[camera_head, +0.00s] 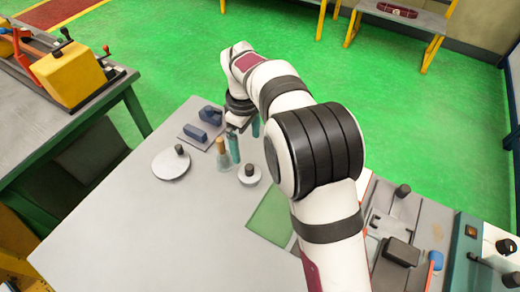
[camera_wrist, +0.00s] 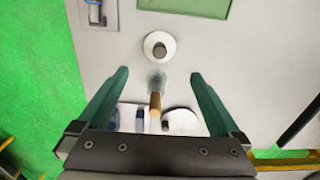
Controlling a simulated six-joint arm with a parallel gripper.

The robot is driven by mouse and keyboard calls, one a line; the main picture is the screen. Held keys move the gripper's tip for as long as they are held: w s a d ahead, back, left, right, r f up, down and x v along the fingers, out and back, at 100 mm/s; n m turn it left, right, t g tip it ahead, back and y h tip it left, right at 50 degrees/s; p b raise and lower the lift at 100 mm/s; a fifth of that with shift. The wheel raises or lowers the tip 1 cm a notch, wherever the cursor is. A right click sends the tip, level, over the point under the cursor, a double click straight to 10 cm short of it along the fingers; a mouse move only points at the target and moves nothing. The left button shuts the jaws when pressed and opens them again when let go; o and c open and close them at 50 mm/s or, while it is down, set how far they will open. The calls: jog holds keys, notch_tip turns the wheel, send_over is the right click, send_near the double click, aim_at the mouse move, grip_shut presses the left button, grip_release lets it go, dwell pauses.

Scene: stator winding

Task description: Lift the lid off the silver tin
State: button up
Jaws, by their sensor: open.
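Two pale round lidded things with dark knobs stand on the grey table. The larger, flat one (camera_head: 164,170) is at the left and shows at the bottom of the wrist view (camera_wrist: 183,121). The smaller one (camera_head: 247,180) is right of my gripper and lies beyond the fingertips in the wrist view (camera_wrist: 150,57). I cannot tell for sure which is the silver tin; both lids look on. My gripper (camera_head: 244,140) points down with its two teal fingers wide apart, nothing between them touching; it also shows in the wrist view (camera_wrist: 158,75).
A green mat (camera_head: 270,217) lies to the right, with fixtures beyond. The table's front left is clear.

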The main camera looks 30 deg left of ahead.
aim_at(249, 167)
jog(key=f, duration=1.2)
jog(key=shift+d, duration=0.2)
jog(key=c, duration=1.2)
jog(key=shift+o, duration=0.2)
jog(key=shift+r, duration=0.1)
